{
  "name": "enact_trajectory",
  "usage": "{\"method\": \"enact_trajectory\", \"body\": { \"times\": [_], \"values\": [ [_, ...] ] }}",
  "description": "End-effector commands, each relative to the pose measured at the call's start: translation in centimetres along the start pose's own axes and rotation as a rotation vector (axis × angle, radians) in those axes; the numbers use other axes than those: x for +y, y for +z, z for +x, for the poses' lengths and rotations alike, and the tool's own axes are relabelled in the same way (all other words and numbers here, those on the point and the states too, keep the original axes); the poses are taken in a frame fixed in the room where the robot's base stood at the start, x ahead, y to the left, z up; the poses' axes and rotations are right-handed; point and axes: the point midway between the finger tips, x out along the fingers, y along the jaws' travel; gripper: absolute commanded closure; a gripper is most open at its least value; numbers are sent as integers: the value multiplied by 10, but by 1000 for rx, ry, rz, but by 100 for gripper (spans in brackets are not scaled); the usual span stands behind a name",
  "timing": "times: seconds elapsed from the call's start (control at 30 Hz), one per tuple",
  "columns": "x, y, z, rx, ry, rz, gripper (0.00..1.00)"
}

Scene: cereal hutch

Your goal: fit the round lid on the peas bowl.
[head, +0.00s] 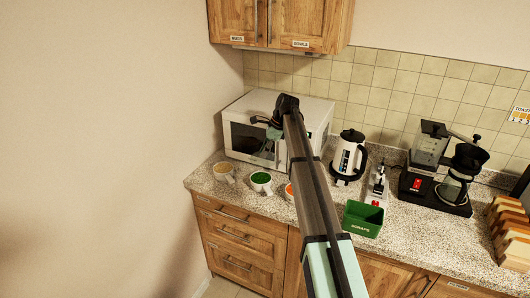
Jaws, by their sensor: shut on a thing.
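The peas bowl (261,183) is a white bowl with green contents, uncovered on the counter in front of the microwave. My gripper (269,128) is in front of the microwave, above and slightly behind the peas bowl in the picture, well apart from it. It is shut on a small, greyish thing, which I take to be the round lid; its outline is too small and too covered by my gripper to make out. No other lid shows on the counter.
A bowl with yellowish contents (223,172) stands left of the peas bowl. An orange-filled bowl (289,190) is partly hidden by my arm. The microwave (247,142) is behind; a kettle (348,158), green bin (362,219) and coffee machine (438,168) stand right.

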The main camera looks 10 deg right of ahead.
Motion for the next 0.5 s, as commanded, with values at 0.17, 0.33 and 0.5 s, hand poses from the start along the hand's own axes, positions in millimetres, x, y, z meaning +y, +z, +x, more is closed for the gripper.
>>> {"method": "enact_trajectory", "body": {
  "times": [0.17,0.33,0.5],
  "values": [
    [-5,0,0,0,18,-44,100],
    [-4,-1,3,0,25,-60,100],
    [-4,-3,9,0,25,-59,100]
  ]
}}
